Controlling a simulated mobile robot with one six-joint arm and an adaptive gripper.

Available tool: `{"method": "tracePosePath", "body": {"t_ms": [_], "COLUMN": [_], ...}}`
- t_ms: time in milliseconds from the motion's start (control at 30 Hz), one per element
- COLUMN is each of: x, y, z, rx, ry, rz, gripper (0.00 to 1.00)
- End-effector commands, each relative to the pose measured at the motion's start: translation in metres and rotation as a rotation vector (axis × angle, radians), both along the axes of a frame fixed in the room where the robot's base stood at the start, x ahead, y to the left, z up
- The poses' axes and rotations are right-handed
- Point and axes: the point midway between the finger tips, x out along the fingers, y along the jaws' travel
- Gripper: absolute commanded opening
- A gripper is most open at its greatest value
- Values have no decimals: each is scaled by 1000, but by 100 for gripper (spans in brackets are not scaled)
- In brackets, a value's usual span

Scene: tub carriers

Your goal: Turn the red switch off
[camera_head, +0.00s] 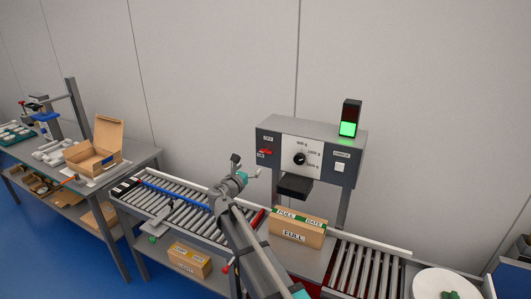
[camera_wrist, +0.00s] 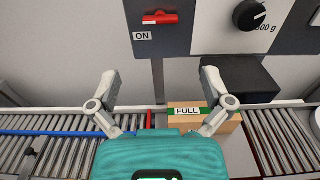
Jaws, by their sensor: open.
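The red switch (camera_wrist: 160,18) is on the grey control box (camera_head: 310,150), above a label reading ON. In the head view the red switch (camera_head: 265,152) sits at the box's left side, between an upper OFF label and a lower ON label. My gripper (camera_wrist: 157,78) is open and empty, its two fingers spread below the switch and apart from it. In the head view my gripper (camera_head: 245,166) is to the left of the box, near the switch.
A black dial (camera_head: 299,159) and a white button (camera_head: 340,167) share the panel. A green lamp (camera_head: 348,128) glows on top. A black block (camera_head: 294,187) juts out below the panel, above a carton marked FULL (camera_head: 297,232). Roller conveyors (camera_head: 185,207) run beneath.

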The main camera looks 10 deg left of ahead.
Motion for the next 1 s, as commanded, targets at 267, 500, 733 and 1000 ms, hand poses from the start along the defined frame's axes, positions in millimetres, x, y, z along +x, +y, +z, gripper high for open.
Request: {"method": "tracePosePath", "body": {"t_ms": [267,500,733,1000], "x": [11,37,70,107], "y": [-3,-12,-24,-37], "z": [0,0,0,0], "rx": [2,2,2,2], "ry": [0,0,0,0], "rz": [-1,-2,-1,0], "gripper": [100,100,100,100]}}
